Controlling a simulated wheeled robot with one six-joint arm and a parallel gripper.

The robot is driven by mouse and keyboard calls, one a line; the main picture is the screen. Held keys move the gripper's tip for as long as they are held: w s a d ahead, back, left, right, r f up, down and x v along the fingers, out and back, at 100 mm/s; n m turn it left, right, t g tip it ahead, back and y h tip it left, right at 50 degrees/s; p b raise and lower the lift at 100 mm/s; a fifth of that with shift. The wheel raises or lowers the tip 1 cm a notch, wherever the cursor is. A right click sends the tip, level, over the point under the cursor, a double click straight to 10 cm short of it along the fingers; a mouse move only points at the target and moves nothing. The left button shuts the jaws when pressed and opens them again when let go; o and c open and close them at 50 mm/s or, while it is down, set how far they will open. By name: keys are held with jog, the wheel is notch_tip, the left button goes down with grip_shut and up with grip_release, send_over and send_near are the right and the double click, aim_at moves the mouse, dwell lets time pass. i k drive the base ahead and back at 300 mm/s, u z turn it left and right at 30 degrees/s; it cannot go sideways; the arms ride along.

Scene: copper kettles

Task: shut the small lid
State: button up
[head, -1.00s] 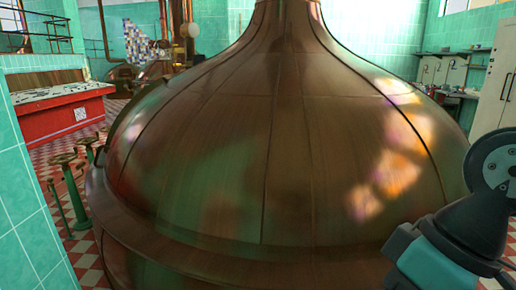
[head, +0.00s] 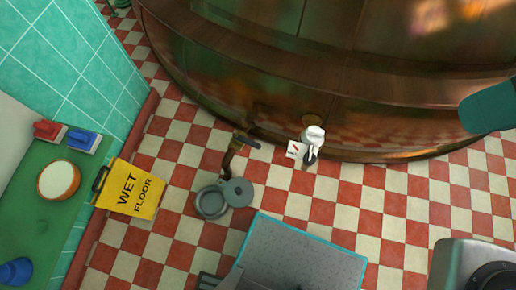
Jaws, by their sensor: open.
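A small round grey lid (head: 239,192) lies swung open at the right of a round grey opening or pot (head: 211,202) on the checkered floor. The two touch or nearly touch at their edges; I cannot tell if a hinge joins them. The inside of the opening looks dark grey and empty. A curved brown pipe with a dark handle (head: 240,145) stands just behind them. My gripper is not in view; only parts of my arm and body show at the right and bottom edges.
The big copper kettle (head: 330,60) fills the back. A white fitting (head: 314,134) and a small card (head: 296,149) are at its foot. A yellow wet-floor sign (head: 133,190) lies left, beside a green bench (head: 45,220). Checkered floor around the lid is mostly clear.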

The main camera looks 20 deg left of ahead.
aim_at(238, 192)
jog(key=z, duration=0.2)
jog(key=k, duration=1.2)
jog(key=u, duration=1.05)
jog(key=k, duration=0.6)
jog(key=u, duration=0.55)
jog(key=i, duration=1.65)
jog(key=z, duration=0.55)
